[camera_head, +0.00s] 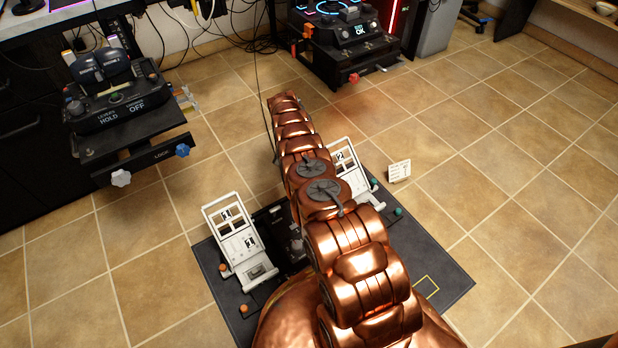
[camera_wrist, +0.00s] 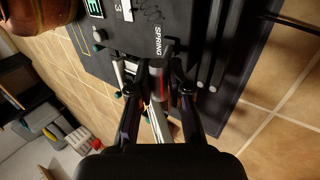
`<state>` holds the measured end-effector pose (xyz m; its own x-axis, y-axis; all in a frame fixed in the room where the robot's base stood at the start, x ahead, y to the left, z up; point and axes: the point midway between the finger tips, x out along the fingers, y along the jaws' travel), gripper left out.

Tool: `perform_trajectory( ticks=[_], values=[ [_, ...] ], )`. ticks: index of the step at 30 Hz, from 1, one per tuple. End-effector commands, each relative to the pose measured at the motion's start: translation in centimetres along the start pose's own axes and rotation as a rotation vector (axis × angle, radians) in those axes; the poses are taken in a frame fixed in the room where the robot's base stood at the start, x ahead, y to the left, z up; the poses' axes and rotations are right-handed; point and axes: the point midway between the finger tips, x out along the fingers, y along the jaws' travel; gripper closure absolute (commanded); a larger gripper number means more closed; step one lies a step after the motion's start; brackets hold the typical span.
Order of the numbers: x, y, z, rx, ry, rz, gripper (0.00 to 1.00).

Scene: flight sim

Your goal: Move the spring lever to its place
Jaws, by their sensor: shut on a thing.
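In the wrist view my gripper (camera_wrist: 157,92) has its two dark fingers on either side of the spring lever (camera_wrist: 157,68), a grey rod with a rounded end and red marking. The gripper is shut on it. The dark base plate (camera_wrist: 185,25) beyond it carries the word SPRING, close to the lever's end. In the head view the copper arm hides my gripper and the lever. The dark plate on the floor (camera_head: 455,290) shows around the arm.
White pedal panels stand on the plate, one on the left (camera_head: 232,235) and one partly behind my arm (camera_head: 347,160). A small white card (camera_head: 399,171) stands at right. A black control console (camera_head: 115,105) is at left, another unit (camera_head: 345,45) at back. The right floor is clear.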

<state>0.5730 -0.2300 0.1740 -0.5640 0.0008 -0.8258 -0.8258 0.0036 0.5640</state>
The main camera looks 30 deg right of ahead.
Motion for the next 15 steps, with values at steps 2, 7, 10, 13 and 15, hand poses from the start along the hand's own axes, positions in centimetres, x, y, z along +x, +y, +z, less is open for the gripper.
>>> perform_trajectory(
  ticks=[2, 7, 10, 13, 15],
  values=[
    [0.46, 0.28, -0.2, 0.004, -0.001, 0.013, 1.0],
    [0.47, 0.3, -0.2, 0.004, -0.002, 0.014, 1.0],
    [0.48, 0.31, -0.21, 0.004, -0.003, 0.014, 1.0],
    [0.49, 0.32, -0.22, 0.004, -0.003, 0.014, 0.77],
    [0.42, 0.28, -0.2, 0.004, -0.003, 0.012, 0.7]
  ],
)
